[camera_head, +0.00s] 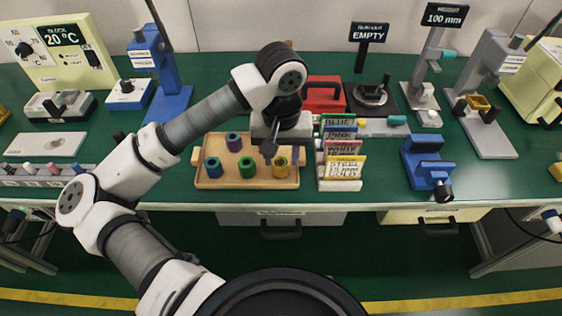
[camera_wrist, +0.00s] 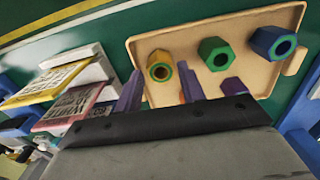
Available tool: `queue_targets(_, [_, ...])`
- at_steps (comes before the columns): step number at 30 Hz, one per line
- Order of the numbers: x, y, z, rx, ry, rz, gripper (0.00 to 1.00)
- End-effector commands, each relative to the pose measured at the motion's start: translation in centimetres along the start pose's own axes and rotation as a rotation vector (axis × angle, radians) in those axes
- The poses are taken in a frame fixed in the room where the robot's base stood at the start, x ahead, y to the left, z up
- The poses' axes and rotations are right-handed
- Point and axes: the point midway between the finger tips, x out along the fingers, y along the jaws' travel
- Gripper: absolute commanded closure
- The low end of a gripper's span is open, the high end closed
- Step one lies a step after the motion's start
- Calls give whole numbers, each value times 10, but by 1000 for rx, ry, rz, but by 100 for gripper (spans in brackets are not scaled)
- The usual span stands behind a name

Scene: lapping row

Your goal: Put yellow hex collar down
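The yellow hex collar (camera_head: 281,170) stands upright at the right end of a tan tray (camera_head: 205,182) on the green bench. In the wrist view the yellow collar (camera_wrist: 159,73) shows just beyond and between my two fingertips. My gripper (camera_head: 270,149) is over the tray's right part, pointing down, with its fingers apart. In the wrist view my gripper (camera_wrist: 160,82) has an empty gap between its fingers. I cannot tell the exact height of the fingertips over the collar.
A green collar (camera_head: 248,169), a blue collar (camera_head: 214,168) and a purple collar (camera_head: 234,142) stand in the tray. A rack of labelled cards (camera_head: 344,169) stands close to the right. A blue vise (camera_head: 427,160) is farther right. A red case (camera_head: 325,95) is behind.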

Motion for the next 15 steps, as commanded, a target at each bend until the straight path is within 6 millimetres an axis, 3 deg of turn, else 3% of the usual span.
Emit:
queue_targets(9, [-66, 0, 0, 0, 3, -2, 60])
queue_targets(15, [-85, 0, 0, -2, 0, -1, 60])
